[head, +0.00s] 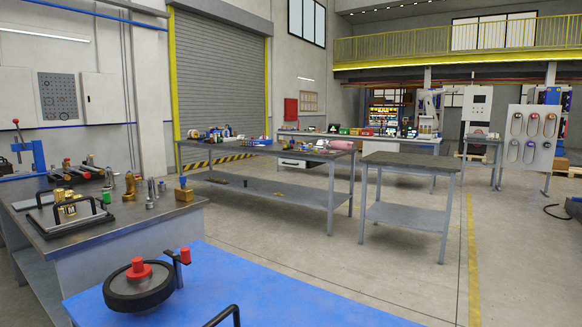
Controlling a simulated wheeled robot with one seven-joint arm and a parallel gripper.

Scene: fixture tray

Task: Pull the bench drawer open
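A small drawer with a pale front and a dark handle (293,163) hangs under the top of the long grey bench (203,148) in the middle distance. It looks shut, but it is small in the picture and I cannot be sure. My gripper is not in view, and no part of my arm shows near the drawer.
A blue bench top (230,288) with a black handwheel (140,284) fills the near front. A grey workbench (125,238) with tools stands at left. An empty table (408,162) stands right of the drawer bench. Open floor (330,262) lies between.

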